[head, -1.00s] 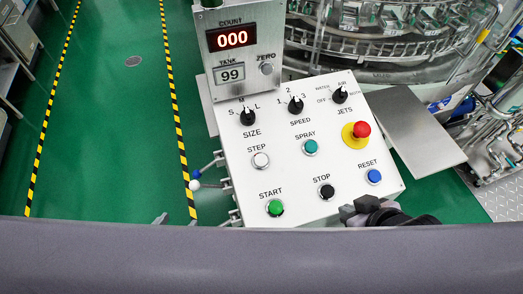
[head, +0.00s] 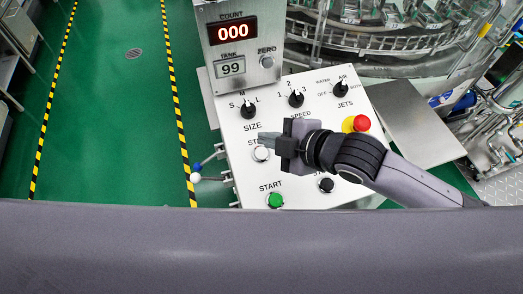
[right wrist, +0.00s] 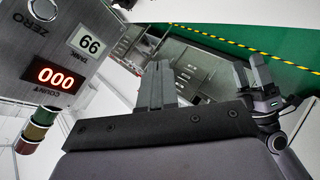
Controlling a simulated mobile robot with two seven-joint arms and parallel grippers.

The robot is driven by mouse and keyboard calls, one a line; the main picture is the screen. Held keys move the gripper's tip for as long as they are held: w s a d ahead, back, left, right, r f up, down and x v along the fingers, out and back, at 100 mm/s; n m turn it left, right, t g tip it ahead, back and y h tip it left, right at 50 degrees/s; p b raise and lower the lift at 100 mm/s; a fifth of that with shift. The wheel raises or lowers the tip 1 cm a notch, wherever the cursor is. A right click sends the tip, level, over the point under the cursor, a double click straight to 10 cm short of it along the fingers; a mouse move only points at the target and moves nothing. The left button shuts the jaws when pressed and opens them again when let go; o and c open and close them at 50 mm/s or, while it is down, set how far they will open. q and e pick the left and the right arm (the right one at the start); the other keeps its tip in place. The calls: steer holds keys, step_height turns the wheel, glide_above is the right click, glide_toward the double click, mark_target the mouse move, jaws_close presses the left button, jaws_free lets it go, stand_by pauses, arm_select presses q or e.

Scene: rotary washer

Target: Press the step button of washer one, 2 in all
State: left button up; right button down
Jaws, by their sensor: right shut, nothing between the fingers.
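The white step button (head: 261,153) is on the sloped control panel (head: 240,185), its label partly covered by my right gripper. My right gripper (head: 262,138) is shut and empty, its fingertips just above the step button in the picture; I cannot tell whether they touch it. Its closed fingers also show in the right wrist view (right wrist: 160,84). The count display (head: 232,30) reads 000, also in the right wrist view (right wrist: 55,78). My left gripper (right wrist: 250,73) appears at the right of the right wrist view, its opening unclear.
Size (head: 248,111), speed (head: 296,99) and jets (head: 340,89) knobs stand along the panel's top. The green start button (head: 275,200), black stop button (head: 326,184) and red emergency button (head: 361,123) are nearby. My right arm hides the spray and reset buttons.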

steer(key=shift+w+n, duration=0.3)
steer(key=shift+n, duration=0.1)
steer(key=shift+f, duration=0.1)
steer(key=b, duration=0.5)
glide_above(261, 153)
steer(key=s+d, duration=0.1)
steer(key=s, duration=0.1)
steer(key=f, duration=0.7)
steer(key=shift+s+d, duration=0.1)
steer(key=shift+d, duration=0.1)
steer(key=shift+w+a+f+b, duration=0.1)
steer(key=shift+w+f+b, duration=0.15)
steer(key=shift+f+b, duration=0.4)
steer(key=shift+f, duration=0.1)
stand_by(0.5)
